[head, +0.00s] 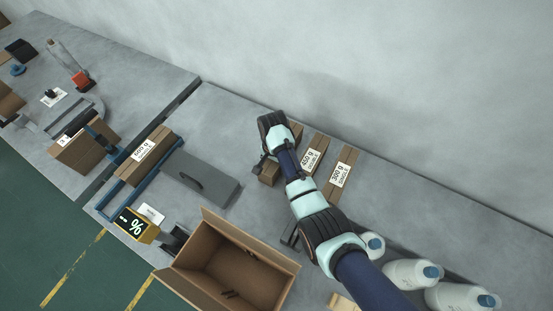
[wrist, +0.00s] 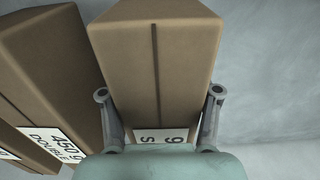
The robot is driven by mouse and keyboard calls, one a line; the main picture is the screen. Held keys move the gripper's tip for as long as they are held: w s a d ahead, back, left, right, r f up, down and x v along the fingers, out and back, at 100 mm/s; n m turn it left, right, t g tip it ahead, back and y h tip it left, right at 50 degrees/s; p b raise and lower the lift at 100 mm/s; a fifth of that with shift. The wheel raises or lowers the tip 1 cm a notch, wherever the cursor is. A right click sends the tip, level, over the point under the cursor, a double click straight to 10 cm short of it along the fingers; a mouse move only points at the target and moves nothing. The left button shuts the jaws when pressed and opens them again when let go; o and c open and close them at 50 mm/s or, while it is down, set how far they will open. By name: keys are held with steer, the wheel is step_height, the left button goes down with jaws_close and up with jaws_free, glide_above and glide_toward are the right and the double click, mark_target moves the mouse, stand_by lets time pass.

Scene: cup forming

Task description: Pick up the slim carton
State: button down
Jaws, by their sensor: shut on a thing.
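A brown cardboard carton (wrist: 155,60) with a dark seam fills the middle of the wrist view, between the two fingers of my gripper (wrist: 159,94). My gripper is shut on this carton's sides. In the head view the carton (head: 269,176) is partly covered by my arm and hand, at the left end of a row of cartons. I cannot tell whether it touches the table.
A carton marked 450 g double (head: 313,157) stands close beside the held one, with another labelled carton (head: 341,178) further right. An open box (head: 262,247) is at the front, white bottles (head: 410,273) at lower right. Another carton (head: 147,153) lies on a blue-railed station at left.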

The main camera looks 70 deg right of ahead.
step_height(320, 180, up, 20)
steer(key=p, duration=0.8)
steer(key=shift+w, duration=0.1)
